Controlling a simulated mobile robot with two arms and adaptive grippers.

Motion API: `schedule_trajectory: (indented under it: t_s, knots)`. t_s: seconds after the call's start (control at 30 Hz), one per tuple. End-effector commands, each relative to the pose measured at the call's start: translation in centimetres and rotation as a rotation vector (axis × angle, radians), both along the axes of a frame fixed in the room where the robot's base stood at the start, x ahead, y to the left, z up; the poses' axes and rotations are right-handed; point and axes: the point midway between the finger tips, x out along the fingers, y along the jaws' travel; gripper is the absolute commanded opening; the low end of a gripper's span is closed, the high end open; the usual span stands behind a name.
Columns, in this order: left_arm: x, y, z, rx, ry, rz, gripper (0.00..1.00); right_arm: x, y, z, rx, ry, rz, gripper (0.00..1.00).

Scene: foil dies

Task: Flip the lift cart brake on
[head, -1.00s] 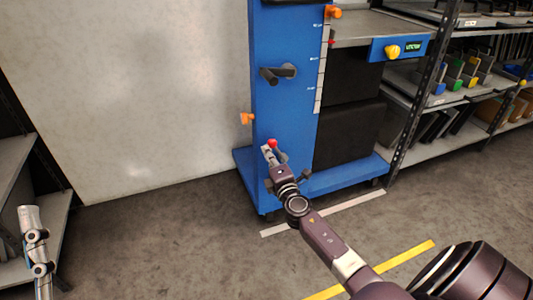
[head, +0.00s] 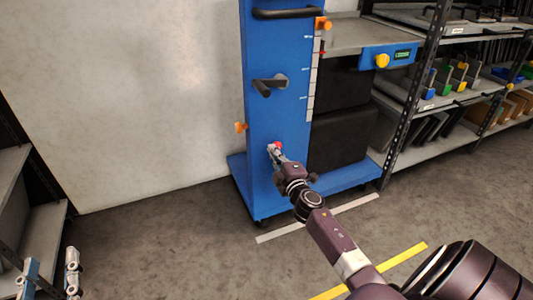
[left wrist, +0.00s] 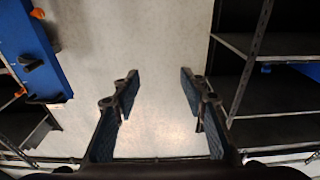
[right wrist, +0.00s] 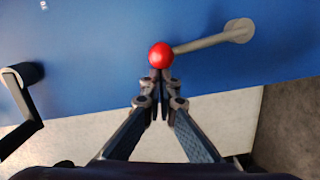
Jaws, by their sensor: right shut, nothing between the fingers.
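The blue lift cart (head: 262,115) stands against the pale wall. Low on its column is a lever with a red ball (right wrist: 161,55) at its end; the ball also shows in the head view (head: 278,146). In the right wrist view its grey rod (right wrist: 205,43) runs right from the ball to a pivot. My right gripper (right wrist: 161,83) is shut and empty, its fingertips right at the ball's lower side; I cannot tell if they touch. My left gripper (left wrist: 158,85) is open and empty; it also shows at the lower left of the head view (head: 50,272).
A black crank handle (head: 270,84) and an orange knob (head: 240,127) stick out from the column above the lever. A dark shelf (head: 38,215) stands at the left, and a stocked rack (head: 415,85) at the right.

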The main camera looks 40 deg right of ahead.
Motion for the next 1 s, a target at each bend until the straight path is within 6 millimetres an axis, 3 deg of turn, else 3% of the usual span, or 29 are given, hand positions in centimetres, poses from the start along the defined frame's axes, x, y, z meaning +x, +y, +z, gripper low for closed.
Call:
schedule_trajectory:
  t_s: [0.23, 0.5, 0.7, 1.0]
  knots:
    - [-1.2, 1.4, -7.9, 0.094, 0.368, 0.024, 0.40, -0.7, -2.7, 0.9, 0.213, -0.050, -0.002, 0.00]
    - [-5.6, 3.5, -15.0, 0.177, 0.723, 0.047, 0.40, -1.3, -5.2, 0.8, 0.418, -0.099, -0.001, 0.00]
    - [-8.8, 4.7, -17.9, 0.215, 0.899, 0.058, 0.40, -1.6, -6.6, 0.5, 0.534, -0.127, 0.000, 0.00]
    - [-11.6, 5.6, -19.7, 0.243, 1.030, 0.066, 0.40, -1.8, -7.6, 0.1, 0.629, -0.150, 0.000, 0.00]
